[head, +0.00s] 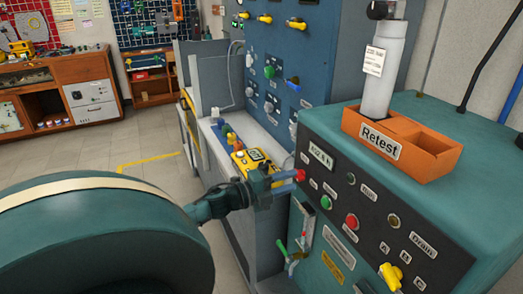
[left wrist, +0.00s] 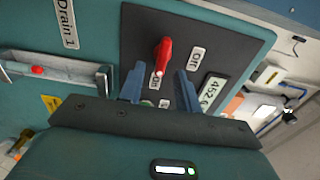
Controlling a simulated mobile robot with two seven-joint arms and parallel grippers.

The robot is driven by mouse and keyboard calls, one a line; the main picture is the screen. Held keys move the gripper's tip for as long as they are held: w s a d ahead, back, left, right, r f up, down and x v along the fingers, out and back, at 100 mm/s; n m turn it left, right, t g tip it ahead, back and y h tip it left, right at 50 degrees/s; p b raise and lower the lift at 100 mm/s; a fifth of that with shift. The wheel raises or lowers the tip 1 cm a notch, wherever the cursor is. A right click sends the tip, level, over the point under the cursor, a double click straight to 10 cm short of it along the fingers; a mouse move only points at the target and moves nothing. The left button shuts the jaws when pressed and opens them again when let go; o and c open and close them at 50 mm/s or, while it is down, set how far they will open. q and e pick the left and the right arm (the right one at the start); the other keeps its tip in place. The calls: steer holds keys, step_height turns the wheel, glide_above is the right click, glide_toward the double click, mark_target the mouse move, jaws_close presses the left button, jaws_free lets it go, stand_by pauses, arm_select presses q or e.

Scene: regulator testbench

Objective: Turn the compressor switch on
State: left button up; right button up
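The red compressor switch (head: 299,175) sits on the dark panel of the teal machine, by the panel's left edge. In the left wrist view the red switch lever (left wrist: 163,54) stands out from the panel, with small white labels around it, one reading "Off". My left gripper (head: 284,183) is in front of the switch, its fingertips close to it. In the wrist view the gripper's two fingers (left wrist: 158,84) are apart, with the lever's tip in line with the gap between them. I cannot tell whether either finger touches it. My right gripper is not in view.
The teal machine (head: 430,120) carries a display, a green button (head: 326,202), a red button (head: 351,221) and a yellow knob (head: 391,275). An orange "Retest" bin (head: 432,160) holding a grey cylinder stands on top. A green-handled valve (head: 282,247) is below my gripper.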

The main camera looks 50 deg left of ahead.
arm_select(q)
steer(key=v, duration=1.1)
steer(key=shift+s, duration=0.25)
